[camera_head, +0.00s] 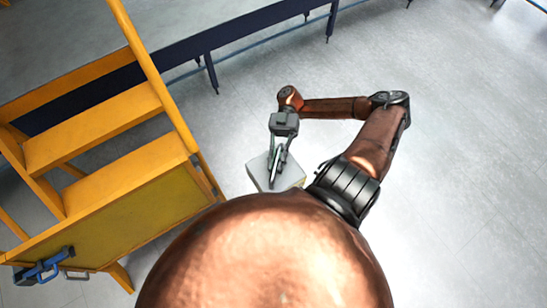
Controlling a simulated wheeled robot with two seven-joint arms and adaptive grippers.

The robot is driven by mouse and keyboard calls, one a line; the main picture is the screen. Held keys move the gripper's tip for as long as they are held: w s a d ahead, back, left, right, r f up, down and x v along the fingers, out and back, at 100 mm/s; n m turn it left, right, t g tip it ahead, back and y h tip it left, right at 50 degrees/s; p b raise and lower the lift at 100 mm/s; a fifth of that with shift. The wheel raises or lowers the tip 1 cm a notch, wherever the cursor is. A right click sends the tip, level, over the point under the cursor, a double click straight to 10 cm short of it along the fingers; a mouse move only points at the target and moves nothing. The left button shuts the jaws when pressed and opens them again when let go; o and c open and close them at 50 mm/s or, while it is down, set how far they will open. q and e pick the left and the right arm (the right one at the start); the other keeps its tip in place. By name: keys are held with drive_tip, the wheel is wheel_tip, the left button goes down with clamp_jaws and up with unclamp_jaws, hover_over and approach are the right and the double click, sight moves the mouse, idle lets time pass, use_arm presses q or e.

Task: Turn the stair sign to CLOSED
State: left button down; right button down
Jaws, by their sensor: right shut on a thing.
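My right gripper (278,165) reaches down from the copper arm in the middle of the view. Its fingers lie over a pale grey-white block (293,177) and are shut on it. I cannot tell whether this block is the stair sign, and I read no lettering on it. The yellow stair (110,180) stands at the left, with wide steps and a side rail. I can make out no OPEN or CLOSED wording on it. My left gripper is not in view.
A blue clamp-like piece with a grey handle (45,266) sits at the stair's lower left. A long grey table (150,28) with a dark blue frame and legs stands behind. The pale floor at the right is clear. My rounded copper body hides the bottom middle.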

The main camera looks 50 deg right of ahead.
drive_tip(key=c, duration=2)
unclamp_jaws()
drive_tip(key=shift+o, duration=0.2)
drive_tip(key=shift+d, duration=0.1)
drive_tip(key=v, duration=0.7)
drive_tip(key=shift+d, duration=0.2)
